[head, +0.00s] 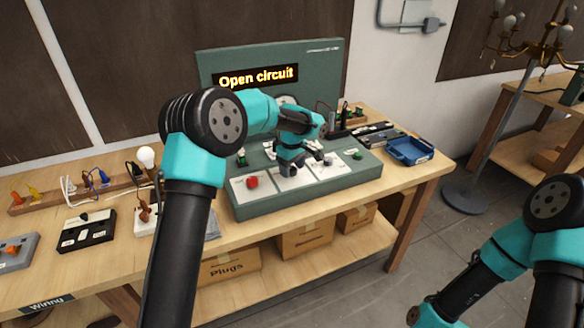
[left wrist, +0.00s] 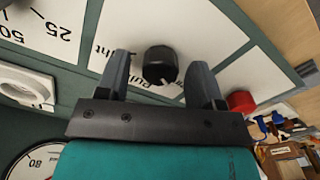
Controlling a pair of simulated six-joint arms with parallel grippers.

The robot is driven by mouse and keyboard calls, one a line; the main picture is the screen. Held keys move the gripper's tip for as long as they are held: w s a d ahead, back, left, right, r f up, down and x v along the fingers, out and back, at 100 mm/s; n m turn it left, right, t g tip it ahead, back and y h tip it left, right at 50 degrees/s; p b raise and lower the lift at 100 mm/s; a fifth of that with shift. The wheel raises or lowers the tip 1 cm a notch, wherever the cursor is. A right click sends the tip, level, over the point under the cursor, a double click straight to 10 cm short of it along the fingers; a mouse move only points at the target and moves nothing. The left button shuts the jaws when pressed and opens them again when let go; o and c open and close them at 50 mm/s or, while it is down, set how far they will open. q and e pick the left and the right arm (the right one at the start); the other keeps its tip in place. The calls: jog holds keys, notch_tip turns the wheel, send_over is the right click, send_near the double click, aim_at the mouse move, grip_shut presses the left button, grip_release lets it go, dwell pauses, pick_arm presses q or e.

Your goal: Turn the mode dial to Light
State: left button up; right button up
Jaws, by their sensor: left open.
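The mode dial (left wrist: 160,64) is a black round knob on a white panel of the green test console (head: 300,194). In the left wrist view it sits between the fingers of my left gripper (left wrist: 160,72), which are open with a gap on each side. Printed words beside the dial are partly hidden by the fingers; one ends in "ght". In the head view my left gripper (head: 308,168) is over the middle of the console and hides the dial. The console's display (head: 256,77) reads "Open circuit". My right arm shows at the lower right, its gripper out of frame.
A red button (head: 252,182) is left of the gripper and a green control (head: 356,154) right of it. A blue tray (head: 411,150) stands at the bench's right end. Left of the console are a bulb (head: 146,157) and a black switch box (head: 86,230).

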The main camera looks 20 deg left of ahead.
pick_arm(q)
jog(key=shift+c, duration=0.2)
jog(key=c, duration=0.9)
